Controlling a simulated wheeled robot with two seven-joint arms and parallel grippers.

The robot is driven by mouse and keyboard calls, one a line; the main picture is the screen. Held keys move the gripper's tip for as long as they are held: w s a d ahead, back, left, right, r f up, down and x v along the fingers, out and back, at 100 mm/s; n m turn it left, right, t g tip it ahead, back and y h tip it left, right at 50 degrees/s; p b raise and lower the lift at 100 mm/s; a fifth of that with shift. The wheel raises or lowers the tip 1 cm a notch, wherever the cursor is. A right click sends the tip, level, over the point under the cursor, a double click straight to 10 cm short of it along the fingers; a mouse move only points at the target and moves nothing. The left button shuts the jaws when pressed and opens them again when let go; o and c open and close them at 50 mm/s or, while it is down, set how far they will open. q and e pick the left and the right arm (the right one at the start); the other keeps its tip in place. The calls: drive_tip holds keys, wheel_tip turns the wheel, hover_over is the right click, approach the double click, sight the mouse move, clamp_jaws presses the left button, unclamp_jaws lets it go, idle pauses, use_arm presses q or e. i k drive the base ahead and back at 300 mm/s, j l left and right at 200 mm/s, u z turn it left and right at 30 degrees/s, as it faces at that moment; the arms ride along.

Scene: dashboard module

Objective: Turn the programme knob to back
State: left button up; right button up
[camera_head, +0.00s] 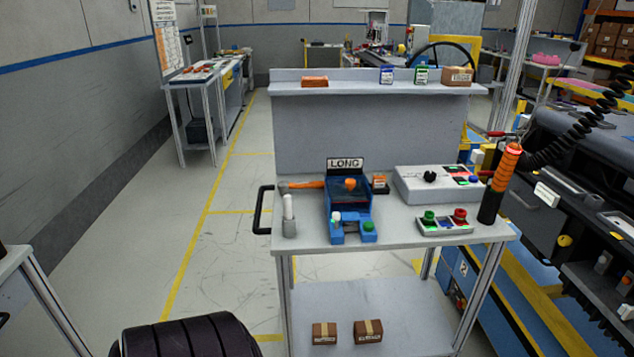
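A black knob (430,177) sits on top of a white box (410,192) at the right of the workbench. It is the only plain rotary knob I can make out, and I cannot read its markings or pointer direction at this size. Beside it on the box are red, green and blue parts. A blue device (349,211) with an orange knob (350,184) and a "LONG" sign (345,163) stands left of the box. Neither of my grippers is in view.
The workbench (305,246) also holds a green and red button box (444,223), a white cylinder (289,212) and an orange and black hand tool (499,183) on a coiled cable. Its shelf (340,89) holds small boxes. A dark ribbed object (185,338) fills the bottom left.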

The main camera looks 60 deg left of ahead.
sight(429, 176)
drive_tip(key=u, duration=1.55)
drive_tip(key=i+u, duration=0.1)
drive_tip(key=i, duration=0.25)
